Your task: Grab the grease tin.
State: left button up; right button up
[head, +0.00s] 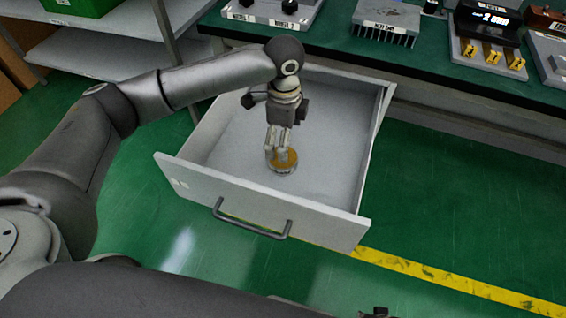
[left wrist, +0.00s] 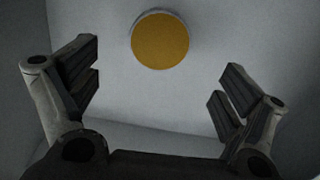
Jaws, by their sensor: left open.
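The grease tin (head: 284,161) is a small round tin with an amber-yellow top and a pale side. It lies flat on the floor of the open drawer (head: 225,148). My left gripper (head: 277,149) points down into the drawer, right above the tin, and partly covers it in the head view. In the left wrist view the tin (left wrist: 160,41) shows between and beyond the two spread fingers (left wrist: 162,95), apart from both pads. The left gripper is open and empty. My right gripper is not clearly in view.
The drawer's front panel with its dark handle (head: 252,222) faces me, and its walls surround the left gripper. The green workbench (head: 340,45) above holds a finned heat sink (head: 386,20) and other devices. A grey shelf (head: 110,45) stands at left. Green floor is clear at right.

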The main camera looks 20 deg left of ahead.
aim_at(277, 168)
pick_arm(q)
jog(key=shift+f+b, duration=0.35)
jog(key=shift+f, duration=1.65)
jog(key=shift+a+f+b, duration=0.15)
jog(key=shift+f+b, duration=0.35)
jog(key=shift+f, duration=1.7)
pick_arm(e)
jog(key=w+r, duration=0.3)
jog(key=r, duration=0.3)
jog(key=shift+a, duration=0.2)
pick_arm(q)
jog(key=c, duration=1.2)
jog(key=shift+r, duration=0.1)
jog(key=shift+c, duration=0.6)
jog(key=shift+r, duration=0.1)
